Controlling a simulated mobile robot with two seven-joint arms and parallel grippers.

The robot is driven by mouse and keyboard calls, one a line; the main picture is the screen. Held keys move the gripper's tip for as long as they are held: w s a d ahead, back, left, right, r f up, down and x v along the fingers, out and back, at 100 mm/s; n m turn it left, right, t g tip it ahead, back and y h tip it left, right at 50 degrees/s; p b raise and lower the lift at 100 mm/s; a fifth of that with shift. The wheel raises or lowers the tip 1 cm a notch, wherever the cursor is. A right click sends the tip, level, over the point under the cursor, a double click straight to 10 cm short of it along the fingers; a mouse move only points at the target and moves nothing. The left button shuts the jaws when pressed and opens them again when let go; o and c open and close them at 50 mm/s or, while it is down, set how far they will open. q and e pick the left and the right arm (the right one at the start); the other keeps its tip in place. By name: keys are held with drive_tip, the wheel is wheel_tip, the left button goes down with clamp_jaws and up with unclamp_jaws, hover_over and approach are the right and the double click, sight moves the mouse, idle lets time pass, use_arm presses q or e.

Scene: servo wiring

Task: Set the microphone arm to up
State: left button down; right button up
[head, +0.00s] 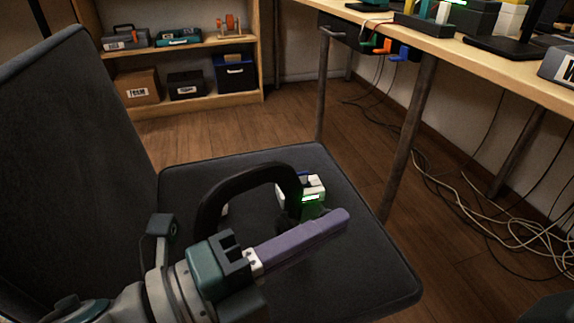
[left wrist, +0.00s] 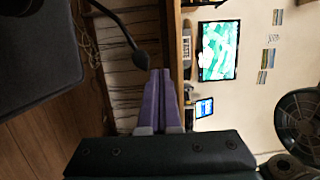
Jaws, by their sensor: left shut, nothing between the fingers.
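A black headset (head: 250,178) with a thick curved headband rests on the dark chair seat (head: 365,270). Its microphone arm (left wrist: 122,28) shows in the left wrist view as a thin dark boom with a rounded tip (left wrist: 141,60), close to my fingertips; I cannot tell whether they touch. In the head view the boom is mostly hidden or too dark to make out. My left gripper (head: 340,218) has purple fingers pressed together, empty, in front of the headset. The same shut fingers show in the left wrist view (left wrist: 160,75).
A small white device with a green light (head: 312,192) is beside the headset. The chair's backrest (head: 70,120) rises at left. A desk (head: 480,60) with metal legs stands at right, cables (head: 465,200) on the floor below. A shelf (head: 190,100) holds boxes behind.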

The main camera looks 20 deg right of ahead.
use_arm(q)
drive_tip(key=shift+w+a+r, duration=0.2)
drive_tip(key=shift+w+r, duration=0.3)
drive_tip(key=shift+w, duration=0.15)
